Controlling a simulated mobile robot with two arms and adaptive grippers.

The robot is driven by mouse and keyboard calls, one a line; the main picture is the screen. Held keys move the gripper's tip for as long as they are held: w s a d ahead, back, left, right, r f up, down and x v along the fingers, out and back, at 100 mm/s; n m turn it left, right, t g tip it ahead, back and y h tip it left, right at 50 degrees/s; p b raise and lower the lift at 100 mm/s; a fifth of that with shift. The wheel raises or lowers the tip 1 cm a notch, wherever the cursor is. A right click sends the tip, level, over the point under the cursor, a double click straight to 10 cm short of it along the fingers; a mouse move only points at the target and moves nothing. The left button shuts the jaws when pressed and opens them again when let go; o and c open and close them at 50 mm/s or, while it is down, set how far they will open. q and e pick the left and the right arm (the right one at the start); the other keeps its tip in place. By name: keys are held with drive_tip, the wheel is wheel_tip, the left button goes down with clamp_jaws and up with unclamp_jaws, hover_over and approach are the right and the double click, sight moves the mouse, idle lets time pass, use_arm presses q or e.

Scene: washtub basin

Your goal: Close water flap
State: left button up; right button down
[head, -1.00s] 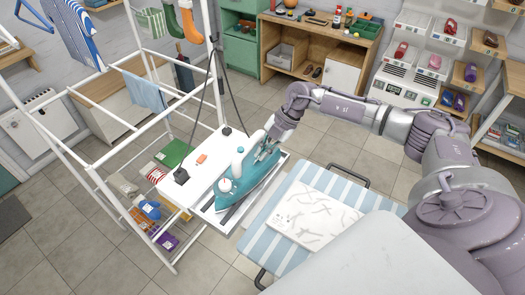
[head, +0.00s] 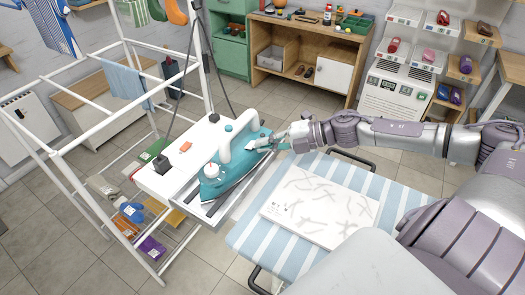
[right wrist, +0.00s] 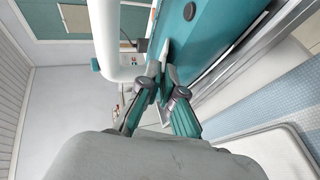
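A large teal and white iron (head: 225,172) lies on its soleplate on the white ironing stand, with a white handle arching over it. In the right wrist view the two fingertips (right wrist: 162,72) converge beside the teal body (right wrist: 205,45) and the white handle (right wrist: 108,35), with a narrow gap. I cannot tell whether they hold anything or touch the iron. My left gripper is not in view.
A striped ironing board (head: 262,240) with a white patterned panel (head: 315,208) lies to the right of the iron. A white rack frame (head: 60,145) stands at left. Shelves below the stand hold folded clothes. A wooden cabinet (head: 310,60) stands behind on open floor.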

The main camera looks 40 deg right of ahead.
drive_tip(key=shift+s+d+f+n+t+y+b, duration=0.1)
drive_tip(key=shift+s+f+n+t+y+b, duration=0.15)
drive_tip(key=shift+f+t+y, duration=0.6)
drive_tip(key=shift+f+n+t+y+b, duration=0.3)
drive_tip(key=shift+n+t+y+b, duration=0.25)
drive_tip(key=shift+t+b, duration=0.2)
drive_tip(key=c, duration=1.6)
unclamp_jaws()
drive_tip(key=shift+c, duration=0.2)
drive_tip(key=v, duration=1.2)
